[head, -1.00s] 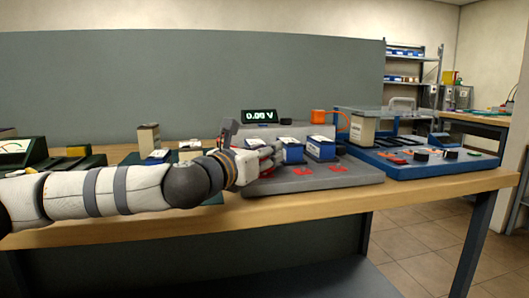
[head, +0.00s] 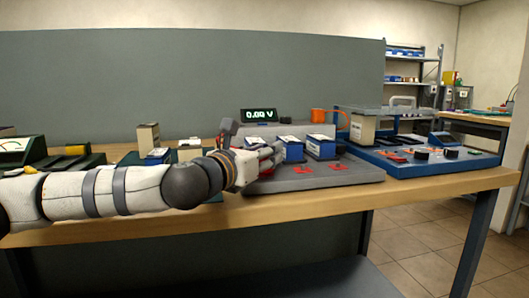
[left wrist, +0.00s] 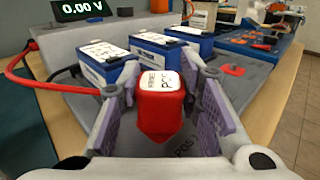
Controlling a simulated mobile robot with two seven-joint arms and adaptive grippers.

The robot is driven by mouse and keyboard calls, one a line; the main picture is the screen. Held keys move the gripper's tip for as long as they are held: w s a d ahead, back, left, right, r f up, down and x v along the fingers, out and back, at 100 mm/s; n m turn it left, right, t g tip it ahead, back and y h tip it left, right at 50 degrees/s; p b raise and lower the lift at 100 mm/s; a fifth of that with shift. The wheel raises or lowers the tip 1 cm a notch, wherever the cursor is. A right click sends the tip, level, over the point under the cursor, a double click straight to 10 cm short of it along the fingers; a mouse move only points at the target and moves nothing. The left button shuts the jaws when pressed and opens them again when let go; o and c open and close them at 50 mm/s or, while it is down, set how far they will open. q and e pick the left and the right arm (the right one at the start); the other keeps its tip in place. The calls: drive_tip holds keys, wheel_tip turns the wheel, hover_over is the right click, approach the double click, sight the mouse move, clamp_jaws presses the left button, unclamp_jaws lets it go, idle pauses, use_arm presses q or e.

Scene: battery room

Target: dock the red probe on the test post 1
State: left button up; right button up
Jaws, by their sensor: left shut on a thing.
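The red probe (left wrist: 162,112), with a white-topped label, sits between the finger pads of my left gripper (left wrist: 165,125) in the left wrist view. The gripper is shut on it. In the head view my left gripper (head: 266,160) is over the left part of the grey base (head: 345,180), beside the nearer blue-and-white battery, and mostly hides the probe. A red cable (left wrist: 35,82) runs from the left towards the gripper. My right gripper is out of view.
Several blue-and-white batteries (head: 321,147) stand in a row on the base. Behind them is the meter display (head: 258,116), reading about zero volts. An orange mug-like thing (head: 320,116) is behind. A blue tray (head: 420,167) lies right.

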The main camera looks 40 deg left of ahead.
use_arm(q)
drive_tip(key=shift+f+b, duration=0.3)
drive_tip(key=shift+f, duration=0.1)
drive_tip(key=o, duration=0.9)
drive_tip(key=shift+c, duration=0.2)
drive_tip(key=shift+s+d+p, duration=0.15)
drive_tip(key=shift+s+p, duration=0.3)
drive_tip(key=shift+s, duration=1.4)
drive_tip(key=shift+s+d+p, duration=0.2)
drive_tip(key=shift+s+p, duration=0.3)
drive_tip(key=shift+s, duration=1.3)
drive_tip(key=shift+s+d+p, duration=0.15)
drive_tip(key=shift+s+p, duration=0.3)
drive_tip(key=shift+s, duration=1.4)
